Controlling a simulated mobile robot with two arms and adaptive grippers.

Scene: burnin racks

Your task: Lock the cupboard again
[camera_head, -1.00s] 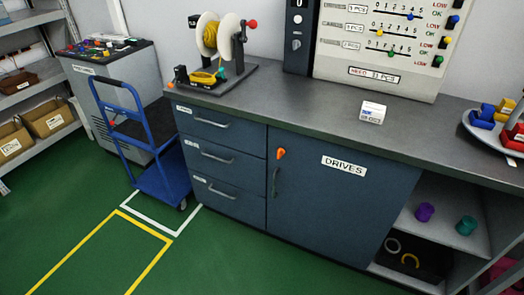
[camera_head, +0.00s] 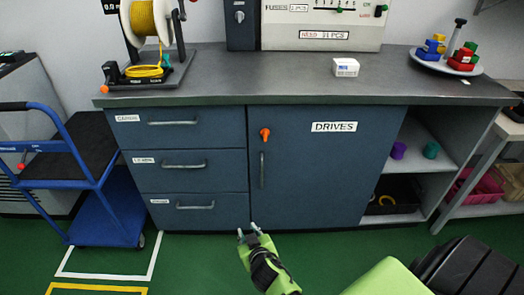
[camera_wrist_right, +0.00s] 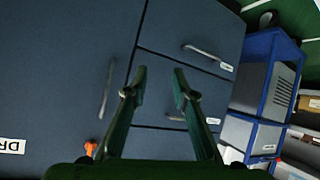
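The cupboard (camera_head: 335,185) is a dark blue door labelled DRIVES under the grey worktop, and it stands closed. Its orange latch knob (camera_head: 265,134) is at the door's upper left, above a vertical grey handle (camera_head: 262,170). In the right wrist view the orange knob (camera_wrist_right: 90,148) shows at the bottom and the handle (camera_wrist_right: 107,90) to the left of the fingers. My right gripper (camera_head: 248,231) is low in front of the cupboard, below the handle and apart from it. Its fingers (camera_wrist_right: 158,80) are open with nothing between them. My left gripper is not in view.
Three drawers (camera_head: 185,165) with bar handles are left of the cupboard. A blue trolley (camera_head: 105,205) stands further left. Open shelves (camera_head: 425,155) with small cups are to the right. A cable spool, a small white box (camera_head: 346,67) and a plate of blocks are on the worktop (camera_head: 250,88).

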